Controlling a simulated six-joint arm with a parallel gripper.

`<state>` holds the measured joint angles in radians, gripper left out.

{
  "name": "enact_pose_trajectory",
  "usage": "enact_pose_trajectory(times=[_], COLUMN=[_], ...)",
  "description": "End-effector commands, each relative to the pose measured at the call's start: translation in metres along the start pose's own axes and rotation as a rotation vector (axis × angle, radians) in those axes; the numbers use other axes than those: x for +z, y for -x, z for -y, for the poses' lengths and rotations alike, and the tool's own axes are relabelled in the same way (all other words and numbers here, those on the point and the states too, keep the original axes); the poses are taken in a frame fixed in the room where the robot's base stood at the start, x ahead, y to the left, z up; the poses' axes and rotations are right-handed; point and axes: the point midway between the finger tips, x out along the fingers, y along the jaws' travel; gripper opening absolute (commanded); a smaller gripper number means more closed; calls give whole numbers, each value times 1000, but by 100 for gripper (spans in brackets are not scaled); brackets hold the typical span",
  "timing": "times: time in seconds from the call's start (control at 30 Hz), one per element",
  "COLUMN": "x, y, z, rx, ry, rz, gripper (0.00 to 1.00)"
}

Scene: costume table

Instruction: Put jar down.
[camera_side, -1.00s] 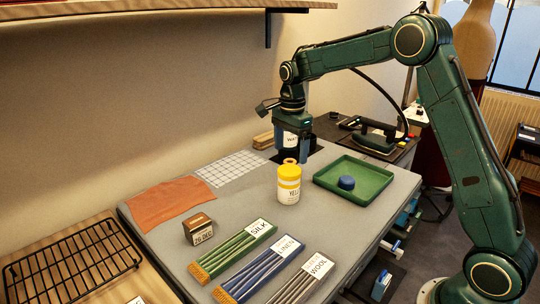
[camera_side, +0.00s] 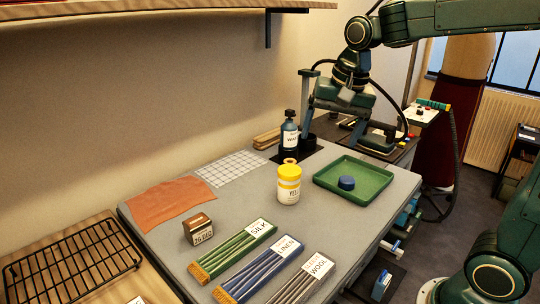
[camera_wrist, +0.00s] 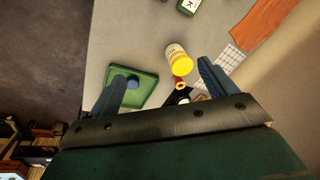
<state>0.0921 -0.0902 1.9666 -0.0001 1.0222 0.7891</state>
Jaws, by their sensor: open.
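A white jar with a yellow lid and label (camera_side: 289,187) stands upright on the grey table (camera_side: 235,215), near its middle. It also shows in the wrist view (camera_wrist: 179,58). A dark bottle with a white label and black cap (camera_side: 289,133) stands upright on the black mat at the back of the table. My gripper (camera_side: 335,118) is above and to the right of this bottle in the side view, apart from it. Its fingers are spread wide and empty in the wrist view (camera_wrist: 160,84).
A green tray (camera_side: 378,200) with a blue round piece (camera_side: 347,183) lies right of the jar.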

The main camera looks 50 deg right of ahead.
Motion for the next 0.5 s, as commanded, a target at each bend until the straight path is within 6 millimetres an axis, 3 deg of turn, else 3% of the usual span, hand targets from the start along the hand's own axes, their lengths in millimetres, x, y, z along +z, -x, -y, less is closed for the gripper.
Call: enact_pose_trajectory(times=[0.2, 0.5], x=[40, 92], y=[21, 30], z=[-30, -72], rx=[-51, -102], ry=[239, 565], rz=[-51, -134], gripper=[84, 84])
